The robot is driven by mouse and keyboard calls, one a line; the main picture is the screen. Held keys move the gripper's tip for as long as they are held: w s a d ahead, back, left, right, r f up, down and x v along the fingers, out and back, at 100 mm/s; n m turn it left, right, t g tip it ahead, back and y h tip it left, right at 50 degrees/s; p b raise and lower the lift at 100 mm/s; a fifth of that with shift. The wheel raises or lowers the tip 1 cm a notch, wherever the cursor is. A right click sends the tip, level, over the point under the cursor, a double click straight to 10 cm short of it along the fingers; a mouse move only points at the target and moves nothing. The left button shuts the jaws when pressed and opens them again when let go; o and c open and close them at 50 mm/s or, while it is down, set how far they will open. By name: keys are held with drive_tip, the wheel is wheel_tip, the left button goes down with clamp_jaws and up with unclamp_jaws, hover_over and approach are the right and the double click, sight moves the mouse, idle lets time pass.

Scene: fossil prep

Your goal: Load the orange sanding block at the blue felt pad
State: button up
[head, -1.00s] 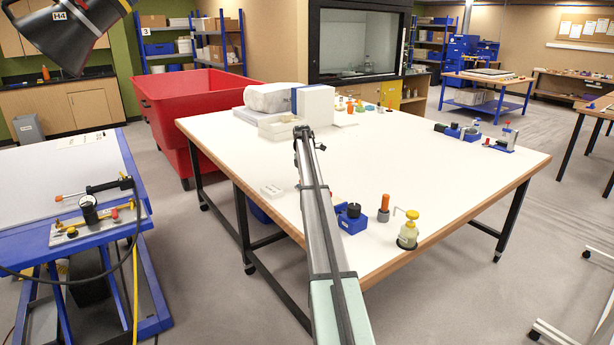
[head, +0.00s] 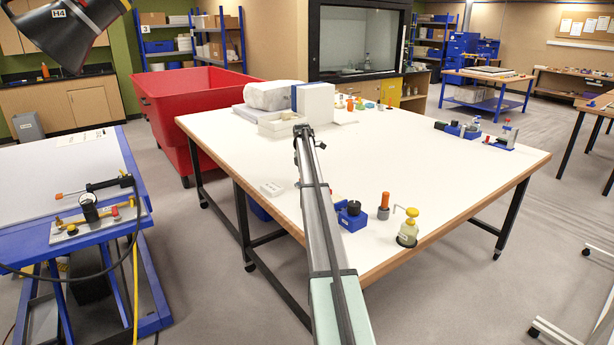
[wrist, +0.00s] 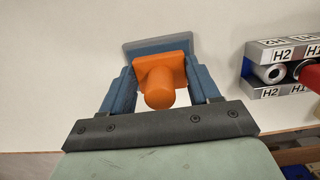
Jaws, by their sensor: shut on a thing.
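In the wrist view, the orange sanding block (wrist: 160,74) has a square plate with a round knob pointing toward the camera. My gripper (wrist: 160,66) is shut on it, with one blue finger on each side. The blue-grey felt pad (wrist: 134,47) shows just beyond the block, partly hidden by it and the fingers. I cannot tell whether block and pad touch. In the head view, my arm reaches over the white table to its far left part; the fingers, block and pad cannot be made out there.
In the wrist view, a grey and blue holder (wrist: 254,86) labelled H2 stands to the right. In the head view, white boxes (head: 317,104) stand close to the arm's end. The white table (head: 420,170) is mostly clear in the middle. A red bin (head: 205,95) stands behind its left edge.

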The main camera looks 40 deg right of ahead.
drive_tip(key=shift+f, duration=0.4)
idle(1.3)
drive_tip(key=shift+r, duration=3.5)
